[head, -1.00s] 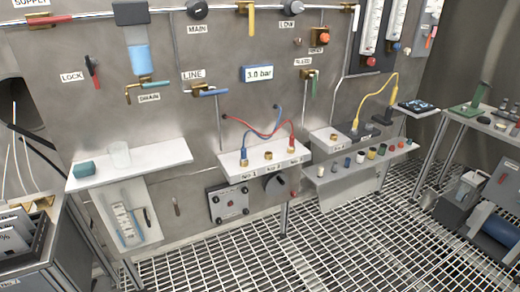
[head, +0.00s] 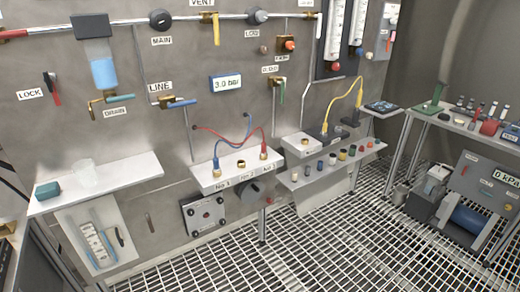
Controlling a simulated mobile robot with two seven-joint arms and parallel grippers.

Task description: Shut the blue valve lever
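A vertical pipe meets this valve from above. Neither of my grippers shows in the head view, and nothing touches the lever.
Left of it is the DRAIN valve with a teal lever (head: 121,98); a pressure display (head: 226,83) is to the right. Below, a white shelf (head: 130,178) and a socket shelf with red and blue cables (head: 215,182) stick out. The grating floor (head: 330,235) is open.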

